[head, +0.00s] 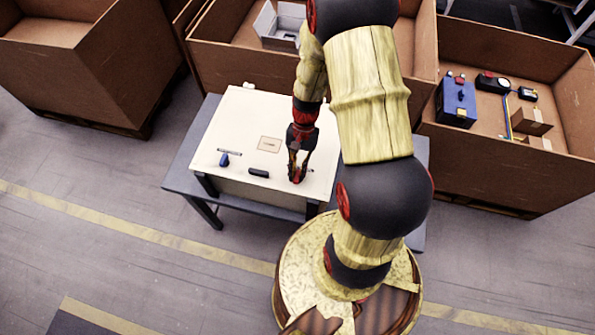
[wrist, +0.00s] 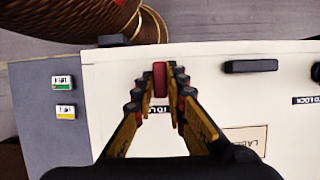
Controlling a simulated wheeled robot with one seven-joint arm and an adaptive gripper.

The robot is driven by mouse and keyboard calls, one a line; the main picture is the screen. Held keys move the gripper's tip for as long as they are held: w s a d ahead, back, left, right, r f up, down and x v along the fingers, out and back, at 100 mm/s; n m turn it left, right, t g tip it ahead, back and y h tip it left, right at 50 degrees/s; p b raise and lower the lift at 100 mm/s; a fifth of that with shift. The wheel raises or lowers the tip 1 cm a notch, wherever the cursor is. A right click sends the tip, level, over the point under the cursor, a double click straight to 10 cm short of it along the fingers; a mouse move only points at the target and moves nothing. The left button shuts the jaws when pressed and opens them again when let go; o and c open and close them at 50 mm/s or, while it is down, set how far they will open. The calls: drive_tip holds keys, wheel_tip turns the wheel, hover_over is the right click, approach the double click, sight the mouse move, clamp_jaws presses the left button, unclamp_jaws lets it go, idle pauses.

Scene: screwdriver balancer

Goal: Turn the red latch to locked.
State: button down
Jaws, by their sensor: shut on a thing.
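The red latch (wrist: 160,79) shows in the wrist view as an upright red bar near the front edge of the white panel (wrist: 285,78). My gripper (wrist: 159,85) has its two fingers closed on either side of the latch. In the head view my gripper (head: 298,174) reaches down to the right part of the white panel (head: 245,120), and its fingers hide most of the latch. Lettering partly shows on the panel between the fingers in the wrist view, but I cannot read all of it.
A black handle (head: 258,173) and a blue latch (head: 224,159) sit left of my gripper. A label plate (head: 269,144) lies behind them. The panel's box stands on a grey table (head: 182,170). Brown crates (head: 480,40) stand behind. Two small tags (wrist: 64,111) lie on the table.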

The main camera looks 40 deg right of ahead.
drive_tip(key=c, duration=1.8)
unclamp_jaws()
drive_tip(key=v, duration=1.2)
drive_tip(key=s+a+r+n+t+h+b, duration=0.1)
drive_tip(key=s+a+r+n+t+b, duration=0.3)
drive_tip(key=a+b, duration=0.3)
drive_tip(key=s+a+r+n+t+h+b, duration=0.2)
drive_tip(key=s+a+r+n+t+b, duration=0.1)
drive_tip(key=a+r+n+b, duration=0.3)
drive_tip(key=shift+s+a+r+n+t+h+b, duration=0.3)
drive_tip(key=shift+s+a+r+t+b, duration=0.25)
drive_tip(key=shift+r, duration=0.25)
